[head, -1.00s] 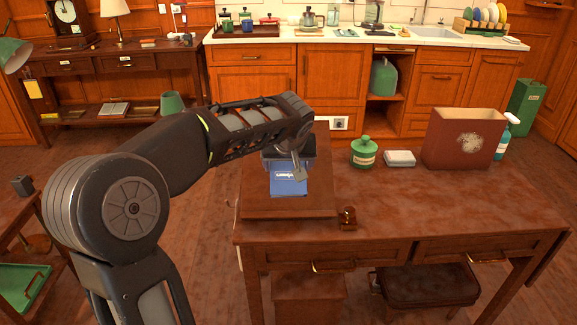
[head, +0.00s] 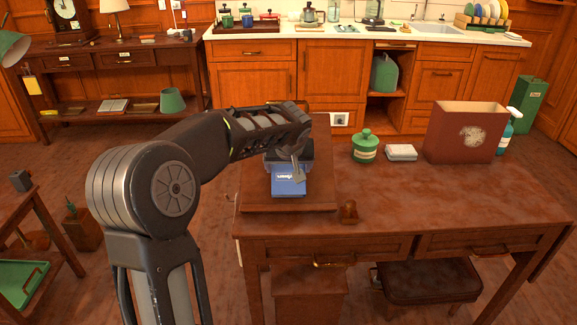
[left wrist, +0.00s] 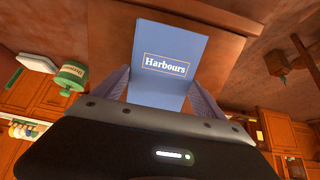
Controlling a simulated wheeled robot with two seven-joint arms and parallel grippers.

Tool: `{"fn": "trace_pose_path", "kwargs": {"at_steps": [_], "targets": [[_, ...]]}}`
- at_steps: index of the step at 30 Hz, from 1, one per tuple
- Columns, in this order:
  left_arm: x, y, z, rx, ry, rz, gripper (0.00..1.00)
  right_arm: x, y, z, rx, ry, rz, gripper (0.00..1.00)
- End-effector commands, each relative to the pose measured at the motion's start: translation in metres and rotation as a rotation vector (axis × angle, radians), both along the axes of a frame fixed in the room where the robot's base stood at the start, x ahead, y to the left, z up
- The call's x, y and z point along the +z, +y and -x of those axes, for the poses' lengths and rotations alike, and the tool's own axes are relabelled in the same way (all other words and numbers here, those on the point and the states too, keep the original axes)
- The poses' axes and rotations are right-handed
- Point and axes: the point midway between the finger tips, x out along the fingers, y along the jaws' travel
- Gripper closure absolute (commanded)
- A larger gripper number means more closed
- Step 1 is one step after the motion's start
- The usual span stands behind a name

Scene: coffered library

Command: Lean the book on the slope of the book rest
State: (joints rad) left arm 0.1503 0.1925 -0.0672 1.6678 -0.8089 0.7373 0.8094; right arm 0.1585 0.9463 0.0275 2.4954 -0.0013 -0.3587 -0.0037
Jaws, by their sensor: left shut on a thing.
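The blue book (head: 288,187), titled "Harbours", lies against the brown slope of the book rest (head: 258,195) on the desk. It also shows in the left wrist view (left wrist: 168,45), with its cover facing the camera. My left gripper (head: 297,172) is shut on the book by its upper part. In the left wrist view its two fingers (left wrist: 160,88) sit at either side of the book. The wrist hides the book's upper end in the head view. I cannot tell whether the book's full back touches the slope. My right gripper is not in view.
A green lidded jar (head: 365,147), a white block (head: 402,152), a brown box (head: 465,135) and a spray bottle (head: 510,130) stand along the desk's back. The desk's front right is clear.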

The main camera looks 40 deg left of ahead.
Motion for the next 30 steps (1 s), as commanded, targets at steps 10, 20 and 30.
{"fn": "trace_pose_path", "kwargs": {"at_steps": [10, 20, 30], "targets": [[-0.0093, 0.0049, -0.0061, 0.001, -0.003, 0.0, 0.73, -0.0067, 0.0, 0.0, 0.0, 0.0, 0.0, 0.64], [-0.0091, 0.0047, -0.006, 0.0, -0.002, 0.0, 0.1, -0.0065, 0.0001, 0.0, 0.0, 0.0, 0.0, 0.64], [-0.0103, 0.0045, -0.0052, 0.001, 0.001, 0.0, 0.0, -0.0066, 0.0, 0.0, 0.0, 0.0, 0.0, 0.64]]}}
